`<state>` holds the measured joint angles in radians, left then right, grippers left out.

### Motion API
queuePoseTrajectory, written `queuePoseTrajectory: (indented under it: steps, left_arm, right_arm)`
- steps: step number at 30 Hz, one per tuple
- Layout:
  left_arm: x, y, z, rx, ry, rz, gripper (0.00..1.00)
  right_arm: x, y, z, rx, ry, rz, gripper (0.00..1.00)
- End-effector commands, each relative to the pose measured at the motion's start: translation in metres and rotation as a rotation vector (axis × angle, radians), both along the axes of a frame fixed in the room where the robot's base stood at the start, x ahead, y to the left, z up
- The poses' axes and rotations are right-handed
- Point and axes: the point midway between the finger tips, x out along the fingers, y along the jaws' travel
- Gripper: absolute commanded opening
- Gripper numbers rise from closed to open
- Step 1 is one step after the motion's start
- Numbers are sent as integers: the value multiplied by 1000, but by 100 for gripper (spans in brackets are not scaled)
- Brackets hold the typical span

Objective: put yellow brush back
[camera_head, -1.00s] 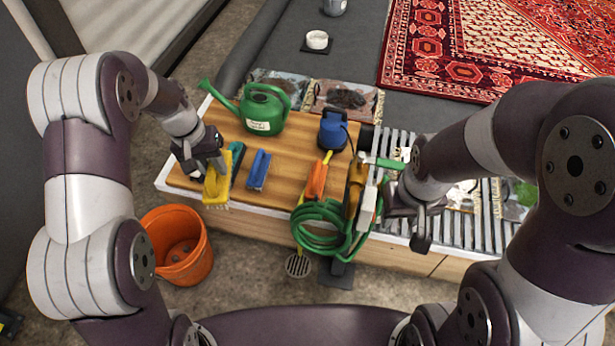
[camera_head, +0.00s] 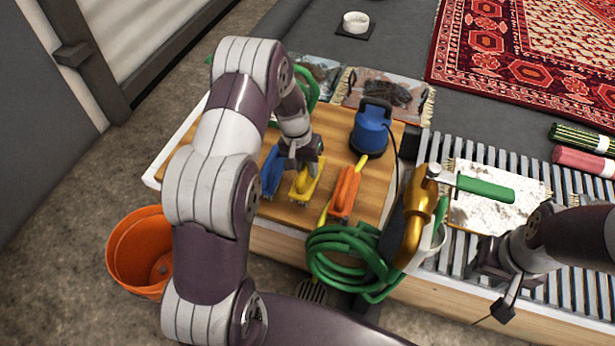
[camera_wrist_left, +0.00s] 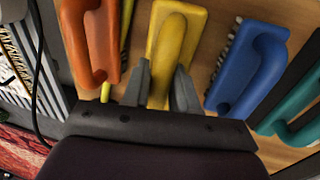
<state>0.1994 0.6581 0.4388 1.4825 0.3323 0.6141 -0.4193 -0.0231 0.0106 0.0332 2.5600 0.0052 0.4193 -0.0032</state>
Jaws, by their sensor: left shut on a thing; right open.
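The yellow brush (camera_head: 305,183) is on or just above the wooden board (camera_head: 335,140), between the blue brush (camera_head: 272,172) and the orange brush (camera_head: 345,190). My left gripper (camera_head: 302,160) is shut on it from above. In the left wrist view the yellow brush (camera_wrist_left: 172,50) lies between the two fingers (camera_wrist_left: 158,88), with the orange brush (camera_wrist_left: 92,40) to its left and the blue brush (camera_wrist_left: 248,70) to its right. My right gripper (camera_head: 495,285) is open and empty over the slatted rack at the right. The underside of the yellow brush is hidden.
A teal brush (camera_wrist_left: 295,115) is beyond the blue one. A blue pump (camera_head: 371,130) stands behind the orange brush. A coiled green hose (camera_head: 345,255) hangs at the board's front edge. An orange bucket (camera_head: 140,255) stands on the floor left. Slatted rack (camera_head: 465,270) lies right.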

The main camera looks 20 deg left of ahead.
Motion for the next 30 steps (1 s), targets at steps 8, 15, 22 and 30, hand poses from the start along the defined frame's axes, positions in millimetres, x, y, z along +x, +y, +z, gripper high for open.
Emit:
queuePoseTrajectory:
  steps: [8,15,22,30]
  left_arm:
    - [0,0,-19,0,0,0,0]
    - [0,0,-22,0,1,0,47]
    - [0,0,-22,0,1,0,53]
    - [0,5,18,1,-2,0,53]
  right_arm:
    - [0,0,-10,0,0,0,43]
    - [0,0,-11,0,0,0,43]
    - [0,0,-11,0,0,0,43]
    - [0,0,13,0,0,0,43]
